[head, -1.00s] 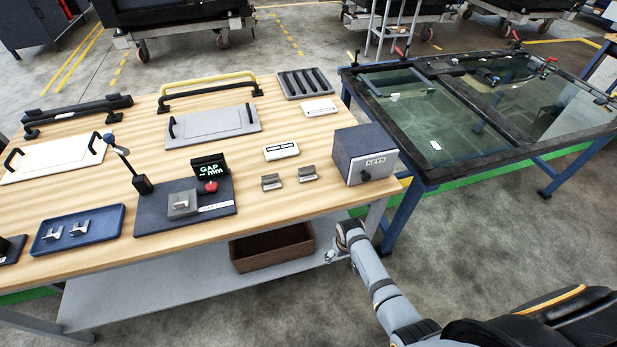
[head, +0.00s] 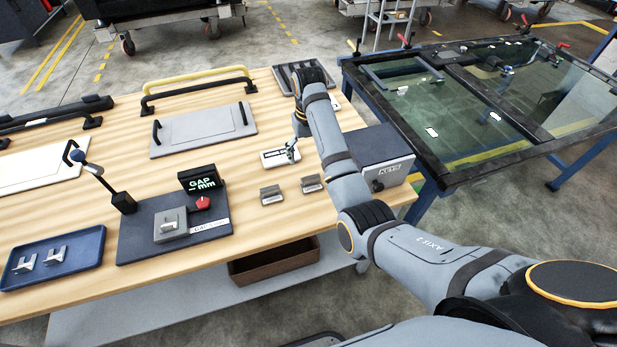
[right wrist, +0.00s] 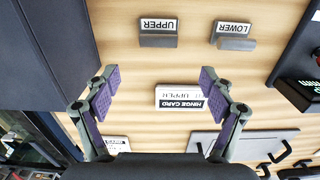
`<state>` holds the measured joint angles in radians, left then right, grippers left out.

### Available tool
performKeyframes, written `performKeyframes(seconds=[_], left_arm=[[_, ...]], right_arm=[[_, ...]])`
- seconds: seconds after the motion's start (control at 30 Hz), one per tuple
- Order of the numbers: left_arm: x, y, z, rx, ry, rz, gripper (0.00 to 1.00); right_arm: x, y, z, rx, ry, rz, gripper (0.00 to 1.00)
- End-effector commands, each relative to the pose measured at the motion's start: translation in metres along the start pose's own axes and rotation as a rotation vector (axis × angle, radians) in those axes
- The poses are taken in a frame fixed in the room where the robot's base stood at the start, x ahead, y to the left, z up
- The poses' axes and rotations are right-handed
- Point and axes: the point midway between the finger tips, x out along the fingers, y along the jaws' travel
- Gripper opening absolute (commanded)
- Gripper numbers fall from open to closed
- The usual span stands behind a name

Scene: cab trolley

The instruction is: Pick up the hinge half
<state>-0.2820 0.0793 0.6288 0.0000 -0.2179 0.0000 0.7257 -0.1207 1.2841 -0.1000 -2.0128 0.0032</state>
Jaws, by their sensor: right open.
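Two small grey hinge halves lie on the wooden table. One (head: 312,184) is nearer the keys box and sits by the "UPPER" label in the right wrist view (right wrist: 159,41). The other (head: 271,195) is to its left and sits by the "LOWER" label in the right wrist view (right wrist: 236,44). A white hinge card (head: 270,159) lies just behind them; it reads "UPPER" in the right wrist view (right wrist: 180,97). My right gripper (head: 293,153) is open and empty above the table near the card, apart from both halves. My left gripper is out of view.
The dark keys box (head: 370,150) stands right of the hinge halves, close to my right arm. A gap-gauge board (head: 150,235) with a red button is to the left. A blue tray (head: 85,240) holds metal parts. A grey handled plate (head: 205,130) lies behind.

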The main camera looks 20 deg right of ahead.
Motion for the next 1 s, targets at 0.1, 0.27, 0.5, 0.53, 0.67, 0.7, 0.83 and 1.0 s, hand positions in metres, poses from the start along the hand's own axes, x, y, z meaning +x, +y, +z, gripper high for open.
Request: performKeyframes(seconds=[0.1, 0.27, 0.5, 0.53, 0.67, 0.7, 0.83, 1.0], left_arm=[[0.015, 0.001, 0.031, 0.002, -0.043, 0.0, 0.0], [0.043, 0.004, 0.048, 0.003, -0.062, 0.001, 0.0], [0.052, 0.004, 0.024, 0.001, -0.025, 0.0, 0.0], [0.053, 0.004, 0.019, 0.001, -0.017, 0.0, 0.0], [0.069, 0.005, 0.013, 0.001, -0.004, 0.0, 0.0], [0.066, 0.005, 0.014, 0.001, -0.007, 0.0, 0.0], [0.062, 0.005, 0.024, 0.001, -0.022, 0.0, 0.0], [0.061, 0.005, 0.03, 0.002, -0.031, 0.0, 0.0]], right_arm=[[0.017, 0.0, 0.0, 0.0, 0.0, 0.0, 0.83], [0.047, 0.0, 0.0, 0.0, 0.0, 0.0, 0.83], [0.054, 0.001, 0.0, 0.0, 0.002, 0.0, 0.83], [0.056, 0.001, 0.001, 0.0, 0.001, 0.0, 0.83], [0.074, 0.002, 0.002, 0.0, 0.0, 0.0, 0.83], [0.076, 0.002, 0.003, 0.0, -0.002, 0.0, 0.83], [0.097, 0.003, 0.004, 0.0, -0.002, 0.0, 0.83], [0.105, 0.003, 0.003, 0.0, 0.002, 0.0, 0.83]])
